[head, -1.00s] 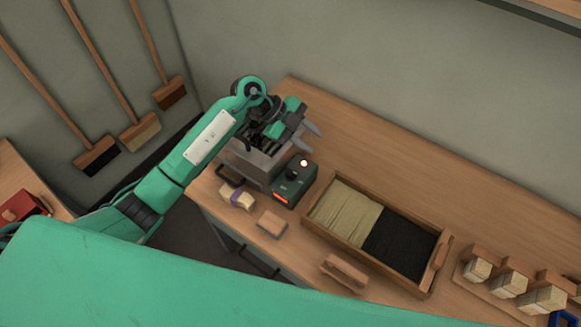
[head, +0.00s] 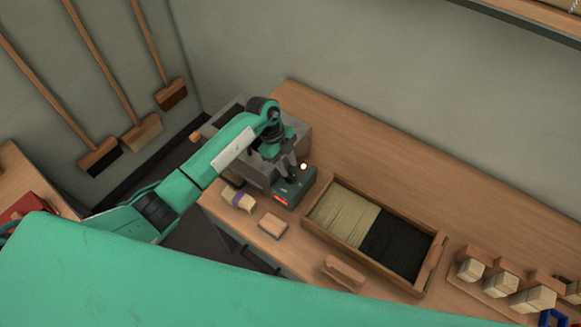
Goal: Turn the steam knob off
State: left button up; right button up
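The dark green control box (head: 299,189) sits on the bench in front of the grey metal steamer (head: 257,172). A small lamp (head: 303,166) glows at its back right corner, and a red light (head: 281,198) glows on its front. My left gripper (head: 288,174) points down over the box top, with its fingertips at the knob. The fingers and arm hide most of the knob, so its angle cannot be read. I cannot tell whether the fingers touch the knob or are closed on it. My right gripper is out of view.
A wooden tray (head: 325,237) with pale and black bristles lies to the right. A purple-banded tuft (head: 239,200) and wooden blocks (head: 273,225) lie near the front edge. Brush heads (head: 502,283) stand at the far right. The bench behind the tray is clear.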

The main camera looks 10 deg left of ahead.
aim_at(292, 174)
pick_arm(q)
jog(key=shift+p+x, duration=0.3)
jog(key=shift+x, duration=1.45)
grip_shut()
